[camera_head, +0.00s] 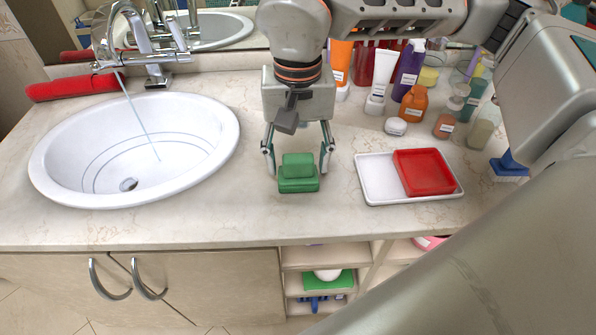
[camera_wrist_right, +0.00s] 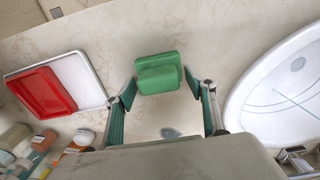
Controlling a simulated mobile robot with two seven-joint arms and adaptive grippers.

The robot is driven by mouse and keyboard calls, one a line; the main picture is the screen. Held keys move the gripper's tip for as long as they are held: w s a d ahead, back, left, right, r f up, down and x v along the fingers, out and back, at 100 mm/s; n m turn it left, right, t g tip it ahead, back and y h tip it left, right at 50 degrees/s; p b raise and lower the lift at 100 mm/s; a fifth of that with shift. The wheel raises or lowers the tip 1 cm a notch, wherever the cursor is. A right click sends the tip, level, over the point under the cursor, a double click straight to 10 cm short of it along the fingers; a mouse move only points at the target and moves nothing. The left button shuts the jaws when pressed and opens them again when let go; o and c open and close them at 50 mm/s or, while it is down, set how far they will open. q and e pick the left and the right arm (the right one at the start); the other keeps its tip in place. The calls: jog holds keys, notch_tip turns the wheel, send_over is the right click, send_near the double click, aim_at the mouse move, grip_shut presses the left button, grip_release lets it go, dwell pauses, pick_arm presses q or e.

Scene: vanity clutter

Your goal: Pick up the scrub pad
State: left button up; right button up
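A green block-shaped pad (camera_head: 298,184) with a smaller raised green part on top lies on the counter, right of the sink; I take it as the scrub pad. It also shows in the right wrist view (camera_wrist_right: 158,76). My right gripper (camera_head: 298,168) points down over it, open, with one finger on each side of the pad. In the right wrist view the gripper (camera_wrist_right: 160,88) shows gaps between both fingers and the pad, which sits near the fingertips. Nothing is held. My left gripper is not in view.
A white tray (camera_head: 378,185) with a red rectangular item (camera_head: 425,171) lies to the right. Several bottles, including an orange one (camera_head: 413,104), stand behind it. The white sink (camera_head: 60,150) is on the left. The counter's front edge is close. A blue brush (camera_head: 509,167) lies far right.

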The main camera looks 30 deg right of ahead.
aim_at(298, 154)
jog(key=c, duration=0.9)
jog(key=shift+r, duration=0.1)
notch_tip(298, 154, up, 20)
jog(key=p, duration=0.2)
